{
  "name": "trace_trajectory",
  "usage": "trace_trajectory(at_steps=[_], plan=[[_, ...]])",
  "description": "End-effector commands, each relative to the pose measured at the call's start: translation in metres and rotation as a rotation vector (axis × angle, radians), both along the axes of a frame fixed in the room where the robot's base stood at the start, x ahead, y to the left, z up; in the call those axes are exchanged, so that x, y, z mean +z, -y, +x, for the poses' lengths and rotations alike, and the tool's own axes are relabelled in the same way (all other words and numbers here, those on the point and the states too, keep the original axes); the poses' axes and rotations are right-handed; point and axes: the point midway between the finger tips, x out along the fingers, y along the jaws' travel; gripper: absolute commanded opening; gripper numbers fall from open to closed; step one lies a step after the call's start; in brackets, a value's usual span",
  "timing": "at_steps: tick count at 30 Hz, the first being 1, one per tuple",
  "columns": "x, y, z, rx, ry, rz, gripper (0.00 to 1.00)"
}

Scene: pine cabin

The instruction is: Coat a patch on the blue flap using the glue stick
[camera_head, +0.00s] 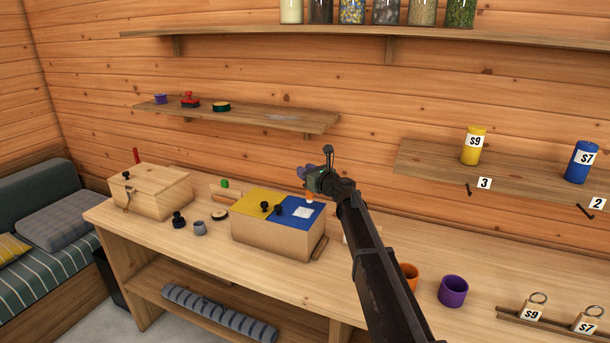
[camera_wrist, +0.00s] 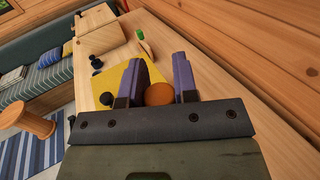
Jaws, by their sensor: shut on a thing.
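A cardboard box (camera_head: 262,238) on the bench has a yellow flap (camera_head: 246,202) and a blue flap (camera_head: 284,212), each with a black knob. A white patch (camera_head: 303,212) lies on the blue flap. My gripper (camera_head: 306,173) is over the right part of the blue flap. Its purple fingers are shut on the glue stick (camera_head: 309,196), which points down with its orange and white end just above or at the flap; I cannot tell if it touches. In the wrist view, the round orange end (camera_wrist: 159,94) shows between the fingers, and the blue flap is hidden.
Left of the box are a wooden box (camera_head: 150,192), a dark stamp (camera_head: 178,219), a small grey cup (camera_head: 200,228) and a green-topped item (camera_head: 225,184). An orange cup (camera_head: 408,275) and a purple cup (camera_head: 453,291) stand to the right. Wall shelves (camera_head: 240,115) hang behind.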

Motion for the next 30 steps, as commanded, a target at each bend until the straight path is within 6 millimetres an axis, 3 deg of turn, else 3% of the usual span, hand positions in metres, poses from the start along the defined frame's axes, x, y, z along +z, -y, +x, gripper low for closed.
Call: trace_trajectory(at_steps=[1, 15, 30], plan=[[0.011, 0.000, 0.000, -0.001, 0.005, 0.006, 0.04], [0.052, 0.002, 0.001, -0.003, 0.007, 0.006, 0.04], [0.055, 0.003, 0.001, -0.004, 0.007, 0.006, 0.04]])
